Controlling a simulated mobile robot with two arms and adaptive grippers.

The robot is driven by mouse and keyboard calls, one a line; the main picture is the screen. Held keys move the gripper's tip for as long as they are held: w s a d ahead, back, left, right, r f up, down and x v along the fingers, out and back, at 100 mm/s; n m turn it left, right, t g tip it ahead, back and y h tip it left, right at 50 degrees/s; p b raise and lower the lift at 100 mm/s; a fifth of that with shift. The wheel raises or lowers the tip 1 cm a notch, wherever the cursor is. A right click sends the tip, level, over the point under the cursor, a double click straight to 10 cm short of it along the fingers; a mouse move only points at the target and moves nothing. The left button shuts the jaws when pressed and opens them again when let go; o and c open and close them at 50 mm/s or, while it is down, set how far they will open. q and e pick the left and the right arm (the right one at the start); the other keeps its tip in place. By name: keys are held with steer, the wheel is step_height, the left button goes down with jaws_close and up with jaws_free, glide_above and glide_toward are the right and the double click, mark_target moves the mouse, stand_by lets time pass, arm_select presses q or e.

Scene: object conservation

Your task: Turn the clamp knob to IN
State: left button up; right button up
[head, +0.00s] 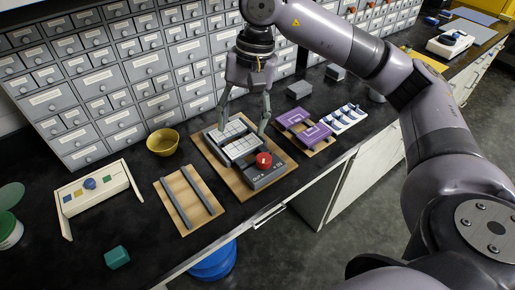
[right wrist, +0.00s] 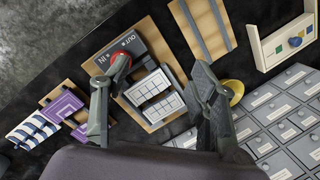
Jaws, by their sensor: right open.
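The clamp (head: 266,176) is a dark grey device on a wooden board with a round red knob (head: 263,160) at its front. White-tiled blocks (head: 237,139) sit behind the knob. In the right wrist view the clamp's panel (right wrist: 133,44) carries the words OUT and IN beside the red knob (right wrist: 121,65). The knob's pointing direction is too small to tell. My right gripper (head: 243,122) is open and empty above the tiled blocks, behind the knob. In the right wrist view one finger of my right gripper (right wrist: 150,80) partly covers the knob; contact cannot be told. My left gripper is not in view.
A wooden board with two grey rails (head: 188,198) lies left of the clamp. A yellow bowl (head: 162,142) stands behind it. Grey drawer cabinets (head: 90,85) line the back.

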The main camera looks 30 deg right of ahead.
steer(key=d+r+h, duration=0.2)
steer(key=d, duration=0.3)
steer(key=b, duration=0.2)
glide_above(264, 157)
step_height(264, 157, down, 9)
steer(key=shift+s+f, duration=0.1)
steer(key=shift+f, duration=0.1)
step_height(264, 157, down, 8)
steer(key=shift+r+p, duration=0.1)
steer(key=shift+p, duration=0.4)
steer(key=shift+c, duration=0.3)
steer(key=c, duration=1.1)
